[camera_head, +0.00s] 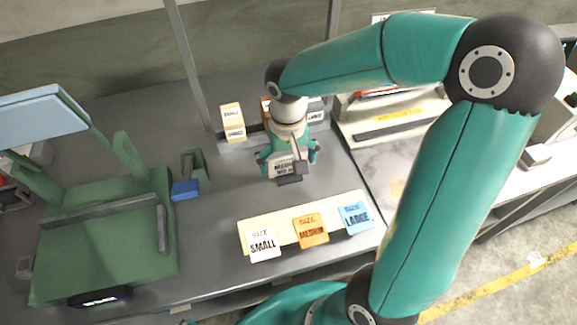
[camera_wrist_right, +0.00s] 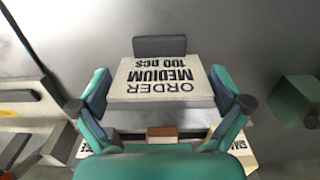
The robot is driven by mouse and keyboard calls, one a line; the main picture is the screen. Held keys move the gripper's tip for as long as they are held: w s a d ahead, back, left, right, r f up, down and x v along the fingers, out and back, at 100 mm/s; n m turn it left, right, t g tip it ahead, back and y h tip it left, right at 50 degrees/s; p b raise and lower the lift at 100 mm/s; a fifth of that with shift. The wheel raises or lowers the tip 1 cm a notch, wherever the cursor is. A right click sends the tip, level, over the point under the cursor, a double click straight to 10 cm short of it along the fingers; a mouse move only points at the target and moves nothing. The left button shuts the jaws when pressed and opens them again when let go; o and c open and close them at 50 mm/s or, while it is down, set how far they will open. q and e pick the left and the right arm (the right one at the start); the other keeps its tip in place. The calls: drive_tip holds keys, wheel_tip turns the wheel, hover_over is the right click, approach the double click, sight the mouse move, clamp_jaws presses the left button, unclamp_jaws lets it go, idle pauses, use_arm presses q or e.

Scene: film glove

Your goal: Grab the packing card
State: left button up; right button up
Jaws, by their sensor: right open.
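The packing card (camera_wrist_right: 162,80), a whitish card printed "ORDER MEDIUM 100 PCS", stands by a small dark block (camera_wrist_right: 160,46) and reads upside down in the right wrist view. In the head view the card (camera_head: 283,170) shows small on the grey worktable, partly covered by my wrist. My right gripper (camera_head: 287,158) is open over it, pointing down. In the right wrist view its teal fingers (camera_wrist_right: 160,98) are to the left and right of the card; whether they touch it I cannot tell. My left gripper is not in view.
A beige board (camera_head: 284,222) with small, medium and large size cards lies in front of the gripper. Boxes (camera_head: 232,121) stand behind it. A green machine (camera_head: 105,235) with a blue-tipped lever (camera_head: 185,190) is at left. Grey table between is clear.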

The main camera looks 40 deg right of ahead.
drive_tip(key=shift+f, duration=0.7)
drive_tip(key=c, duration=0.7)
drive_tip(key=shift+o, duration=0.2)
drive_tip(key=shift+r, duration=0.1)
